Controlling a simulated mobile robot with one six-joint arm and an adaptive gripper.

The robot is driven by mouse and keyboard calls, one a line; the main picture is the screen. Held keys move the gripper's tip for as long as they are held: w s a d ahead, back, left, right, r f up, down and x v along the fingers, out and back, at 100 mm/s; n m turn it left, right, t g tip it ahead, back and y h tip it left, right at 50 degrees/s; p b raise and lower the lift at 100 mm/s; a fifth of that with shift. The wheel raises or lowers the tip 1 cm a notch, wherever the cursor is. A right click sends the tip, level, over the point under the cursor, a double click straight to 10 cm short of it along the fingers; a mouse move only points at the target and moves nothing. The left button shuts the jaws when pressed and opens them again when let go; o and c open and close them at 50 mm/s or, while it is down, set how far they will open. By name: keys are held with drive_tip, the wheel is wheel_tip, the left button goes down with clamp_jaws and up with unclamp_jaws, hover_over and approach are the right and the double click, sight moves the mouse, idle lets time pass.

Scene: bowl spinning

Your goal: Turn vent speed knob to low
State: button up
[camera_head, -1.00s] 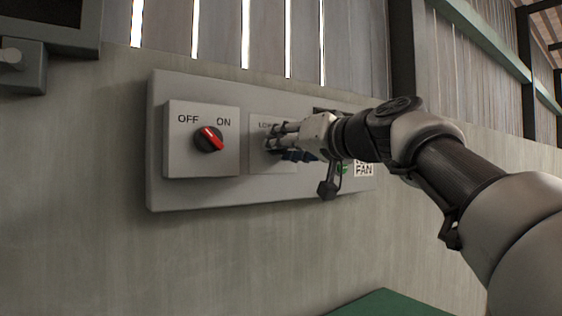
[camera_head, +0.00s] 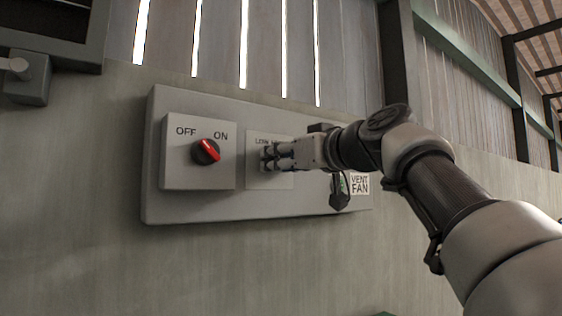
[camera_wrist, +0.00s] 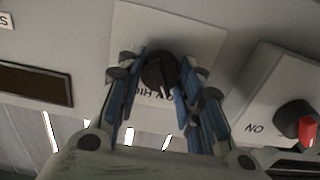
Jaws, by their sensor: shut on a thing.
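The vent speed knob (camera_wrist: 158,72) is a round black knob with a white pointer line, on a light square plate (camera_wrist: 200,25). In the wrist view, upside-down lettering shows partly beyond it, between the fingers. In the head view my gripper (camera_head: 268,157) reaches the plate from the right.
An OFF/ON box (camera_head: 180,178) with a red-and-black switch (camera_head: 207,151) sits close left of the plate on the same grey panel (camera_head: 200,209). A dark fixture (camera_head: 28,80) is on the wall at upper left.

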drive_tip(key=o, duration=1.1)
drive_tip(key=v, duration=1.2)
